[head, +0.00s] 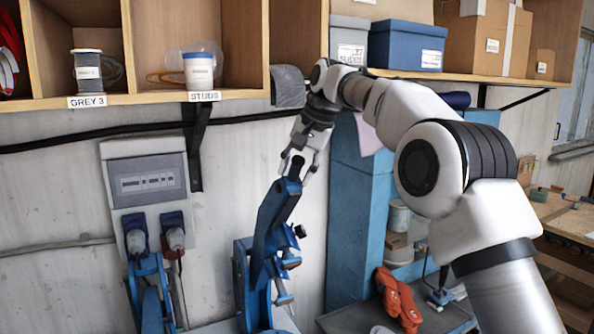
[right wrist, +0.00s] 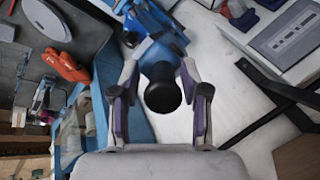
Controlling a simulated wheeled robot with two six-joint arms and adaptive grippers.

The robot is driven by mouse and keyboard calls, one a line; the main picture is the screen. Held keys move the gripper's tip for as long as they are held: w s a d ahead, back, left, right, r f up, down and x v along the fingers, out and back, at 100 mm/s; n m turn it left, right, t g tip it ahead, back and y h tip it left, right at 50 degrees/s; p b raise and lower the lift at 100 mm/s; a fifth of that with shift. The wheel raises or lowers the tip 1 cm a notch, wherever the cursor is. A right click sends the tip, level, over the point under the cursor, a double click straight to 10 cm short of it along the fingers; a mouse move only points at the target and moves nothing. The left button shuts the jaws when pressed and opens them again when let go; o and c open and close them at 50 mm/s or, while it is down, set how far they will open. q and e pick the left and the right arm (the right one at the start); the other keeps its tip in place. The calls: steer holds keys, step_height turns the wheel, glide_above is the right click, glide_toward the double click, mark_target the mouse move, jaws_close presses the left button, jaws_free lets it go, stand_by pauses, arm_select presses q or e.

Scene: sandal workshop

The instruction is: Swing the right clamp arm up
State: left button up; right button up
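The right clamp arm (head: 271,225) is blue and stands raised, leaning up and to the right, in the head view. Its black handle end (head: 297,167) points up at my right gripper (head: 301,160). In the right wrist view, the round black handle end (right wrist: 162,92) sits between the two fingers of my right gripper (right wrist: 160,68). Gaps show on both sides of it, so the fingers look open around it. The blue arm (right wrist: 160,30) runs on beyond the fingertips. My left gripper is not in view.
A second blue clamp (head: 150,297) stands at the lower left, below a grey wall socket box (head: 143,160). A blue cabinet (head: 352,215) is close on the right, with orange gloves (head: 398,298) beside it. Shelves with boxes (head: 406,44) hang above.

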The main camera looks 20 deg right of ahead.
steer(key=shift+s, duration=0.1)
steer(key=shift+r, duration=0.1)
steer(key=shift+r, duration=0.25)
steer(key=v, duration=0.7)
steer(key=shift+s, duration=0.3)
steer(key=shift+w+f, duration=0.1)
steer(key=shift+w, duration=0.2)
